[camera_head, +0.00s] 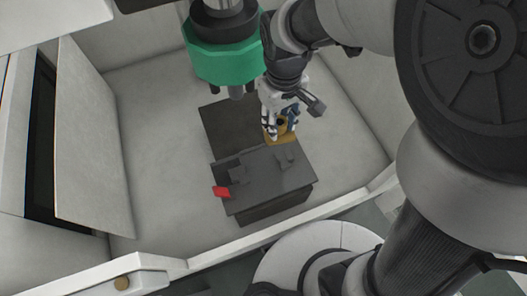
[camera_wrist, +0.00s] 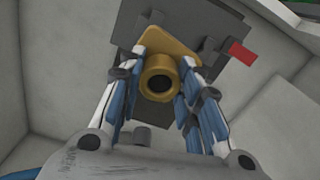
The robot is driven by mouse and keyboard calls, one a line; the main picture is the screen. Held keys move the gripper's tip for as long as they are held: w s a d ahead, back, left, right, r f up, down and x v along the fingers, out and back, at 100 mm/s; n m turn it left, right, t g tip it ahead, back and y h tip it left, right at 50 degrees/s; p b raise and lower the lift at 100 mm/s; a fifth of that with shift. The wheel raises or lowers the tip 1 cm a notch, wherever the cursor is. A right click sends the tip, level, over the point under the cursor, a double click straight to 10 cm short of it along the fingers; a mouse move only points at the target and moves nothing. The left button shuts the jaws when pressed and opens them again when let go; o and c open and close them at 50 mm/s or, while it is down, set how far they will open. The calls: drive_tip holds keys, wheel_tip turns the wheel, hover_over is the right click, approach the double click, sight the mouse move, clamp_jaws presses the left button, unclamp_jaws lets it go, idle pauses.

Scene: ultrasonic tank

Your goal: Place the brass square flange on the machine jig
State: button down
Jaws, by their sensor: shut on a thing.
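The brass square flange (camera_wrist: 158,85) has a round hub with a dark bore and a flat square plate. My gripper (camera_wrist: 158,80) is shut on its hub, with a blue-lined finger on each side. In the head view the flange (camera_head: 282,138) shows partly below my gripper (camera_head: 281,122), at the back edge of the machine jig. The jig (camera_head: 270,180) is a dark grey block with small raised clamps and a red handle (camera_head: 221,192) at its left. It also shows behind the flange in the wrist view (camera_wrist: 215,20). I cannot tell whether the flange touches the jig.
A green and black machine head (camera_head: 222,60) hangs left of my gripper. A dark slab (camera_head: 228,122) lies behind the jig. Pale enclosure walls (camera_head: 95,150) surround the jig, and the pale floor left of it is clear.

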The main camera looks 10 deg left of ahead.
drive_tip(key=s+a+n, duration=0.2)
drive_tip(key=shift+s+a+r, duration=0.35)
drive_tip(key=shift+s+r, duration=0.05)
drive_tip(key=b, duration=0.6)
approach(263, 171)
wheel_tip(263, 171, down, 5)
drive_tip(key=shift+w+a+f, duration=0.1)
drive_tip(key=shift+f, duration=0.1)
drive_tip(key=shift+f, duration=0.2)
drive_tip(key=c, duration=1.2)
unclamp_jaws()
drive_tip(key=shift+o, duration=0.2)
